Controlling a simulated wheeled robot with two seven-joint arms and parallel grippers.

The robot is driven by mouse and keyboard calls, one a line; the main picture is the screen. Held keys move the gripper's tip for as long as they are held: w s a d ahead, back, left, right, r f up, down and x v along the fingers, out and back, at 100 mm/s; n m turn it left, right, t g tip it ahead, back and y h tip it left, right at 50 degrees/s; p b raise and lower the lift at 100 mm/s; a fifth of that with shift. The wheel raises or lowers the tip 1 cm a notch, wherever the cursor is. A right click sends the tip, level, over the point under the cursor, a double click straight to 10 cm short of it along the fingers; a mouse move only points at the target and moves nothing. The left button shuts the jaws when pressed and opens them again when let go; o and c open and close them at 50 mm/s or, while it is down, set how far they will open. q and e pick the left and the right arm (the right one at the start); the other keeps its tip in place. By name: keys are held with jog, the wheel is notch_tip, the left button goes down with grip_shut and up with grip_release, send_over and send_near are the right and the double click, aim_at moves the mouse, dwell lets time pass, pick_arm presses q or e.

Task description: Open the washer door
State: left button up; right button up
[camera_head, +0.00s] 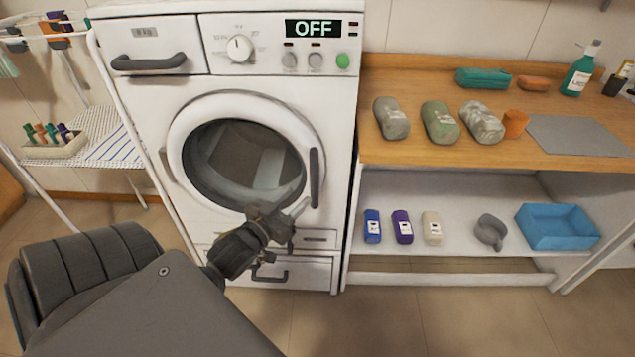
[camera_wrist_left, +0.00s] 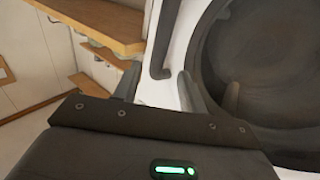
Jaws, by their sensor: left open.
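The white washer (camera_head: 275,90) stands in the middle of the head view, its display reading OFF. Its round door (camera_head: 240,160) with a dark glass looks shut. The dark vertical door handle (camera_head: 316,178) is on the door's right side; in the left wrist view the handle (camera_wrist_left: 161,40) runs down toward the gap between my fingers. My left gripper (camera_head: 290,212) is open and empty in front of the door's lower right, close to the handle's lower end. In the left wrist view the gripper (camera_wrist_left: 157,82) has its fingertips apart; contact with the handle cannot be told. My right gripper is not in view.
A wooden counter (camera_head: 400,75) with bottles and rolled towels stands right of the washer. Its lower shelf (camera_head: 460,200) holds small bottles and a blue bin (camera_head: 557,227). A drying rack (camera_head: 105,150) stands at the left. Drawers sit below the door.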

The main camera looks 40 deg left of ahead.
aim_at(312, 184)
pick_arm(q)
jog(key=w, duration=0.8)
jog(key=shift+w+a, duration=0.2)
jog(key=shift+w, duration=0.05)
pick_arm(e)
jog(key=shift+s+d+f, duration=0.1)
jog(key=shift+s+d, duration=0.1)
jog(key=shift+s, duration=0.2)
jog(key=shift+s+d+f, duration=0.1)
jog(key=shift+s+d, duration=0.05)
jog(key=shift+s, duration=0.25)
pick_arm(q)
grip_shut()
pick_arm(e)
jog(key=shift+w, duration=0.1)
